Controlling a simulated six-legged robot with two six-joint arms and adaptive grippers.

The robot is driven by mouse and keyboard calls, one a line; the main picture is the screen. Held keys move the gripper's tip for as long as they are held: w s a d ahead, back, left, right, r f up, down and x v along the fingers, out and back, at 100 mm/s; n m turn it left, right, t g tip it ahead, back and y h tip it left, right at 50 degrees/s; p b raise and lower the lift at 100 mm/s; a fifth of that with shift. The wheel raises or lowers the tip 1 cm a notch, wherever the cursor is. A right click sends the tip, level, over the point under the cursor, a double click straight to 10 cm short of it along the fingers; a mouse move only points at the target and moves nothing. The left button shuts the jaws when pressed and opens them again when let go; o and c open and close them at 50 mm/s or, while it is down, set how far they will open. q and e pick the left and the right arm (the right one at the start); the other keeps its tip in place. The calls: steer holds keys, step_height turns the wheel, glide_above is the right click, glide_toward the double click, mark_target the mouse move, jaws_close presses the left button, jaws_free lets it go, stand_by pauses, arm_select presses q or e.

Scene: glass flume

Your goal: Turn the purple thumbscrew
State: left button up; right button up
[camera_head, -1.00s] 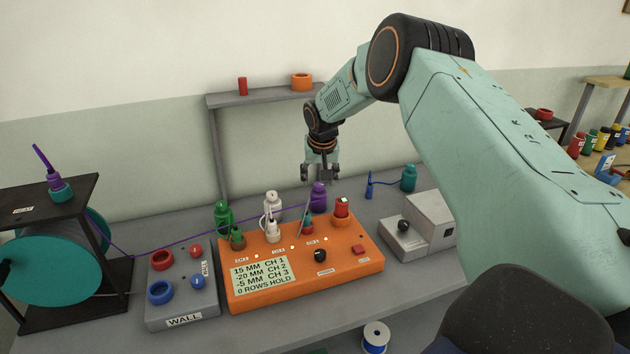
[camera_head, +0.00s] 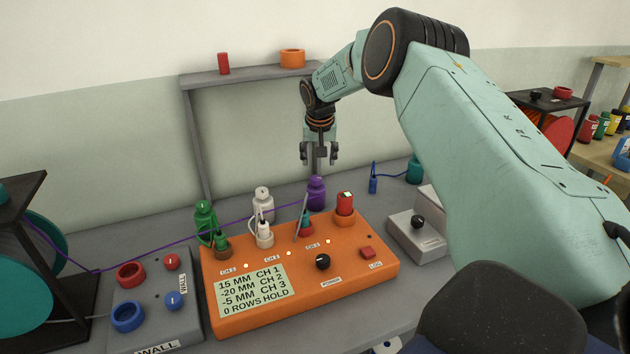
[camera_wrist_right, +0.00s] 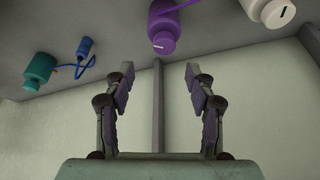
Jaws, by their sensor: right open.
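The purple thumbscrew (camera_head: 316,193) is a bottle-shaped purple piece with a narrower top, standing behind the orange box. My right gripper (camera_head: 320,158) hangs above it, pointing down, open and empty. A small gap shows between the fingertips and the purple top. In the right wrist view the purple piece (camera_wrist_right: 175,25) is at the top, with a light slot mark on its end. There the open fingers (camera_wrist_right: 158,75) stand apart, with nothing between them. My left gripper is not in view.
The orange box (camera_head: 300,270) has a display, a black knob and several plugs. A white bottle (camera_head: 263,203) and a green one (camera_head: 205,218) stand left of the purple piece. A grey shelf (camera_head: 245,74) stands behind. A grey box (camera_head: 415,238) is at right; a purple cord crosses the bench.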

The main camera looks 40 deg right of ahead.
mark_target(316, 178)
steer(key=x, duration=0.3)
steer(key=b+x, duration=0.1)
steer(key=x, duration=0.3)
steer(key=shift+w+a, duration=0.2)
steer(key=shift+a, duration=0.05)
steer(key=shift+w+a+f+b, duration=0.15)
steer(key=shift+a+f+b, duration=0.05)
steer(key=shift+f+b, duration=0.1)
steer(key=shift+d, duration=0.15)
steer(key=shift+d+f, duration=0.2)
steer(key=shift+a+r, duration=0.1)
steer(key=shift+a, duration=0.15)
steer(key=c, duration=0.4)
steer(key=shift+d, duration=0.15)
steer(key=c, duration=0.7)
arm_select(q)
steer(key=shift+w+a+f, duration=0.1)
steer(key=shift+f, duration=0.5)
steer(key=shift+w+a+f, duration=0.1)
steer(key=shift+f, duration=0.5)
arm_select(e)
steer(key=shift+c, duration=0.2)
